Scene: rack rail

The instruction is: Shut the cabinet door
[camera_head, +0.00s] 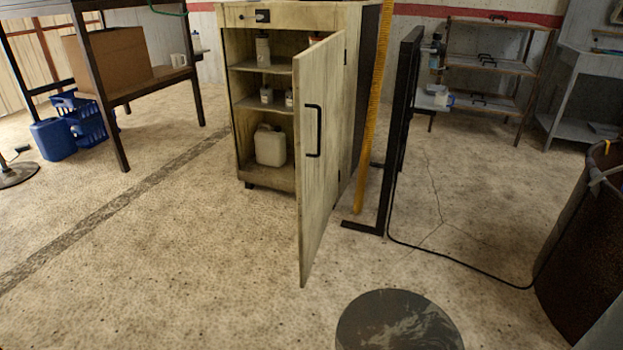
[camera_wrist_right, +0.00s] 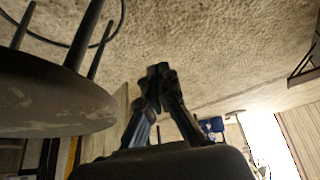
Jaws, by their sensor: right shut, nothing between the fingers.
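The pale wooden cabinet (camera_head: 242,110) stands at the upper middle of the head view. Its door (camera_head: 325,190) is hinged on the right and swung wide open toward me. A black bar handle (camera_head: 313,131) is on the door's outer face. The open shelves hold several bottles and a pale jug (camera_head: 270,146). My right gripper (camera_wrist_right: 158,75) shows in the right wrist view, its fingers together and empty. A pale wooden panel beside it there may be part of the cabinet. Neither gripper shows in the head view.
A dark round stool top (camera_head: 400,322) stands in front of the door, and the stool (camera_wrist_right: 50,95) looms close in the wrist view. A black upright stand (camera_head: 398,130) with a trailing cable is right of the cabinet. A rusty barrel (camera_head: 590,250) is at right.

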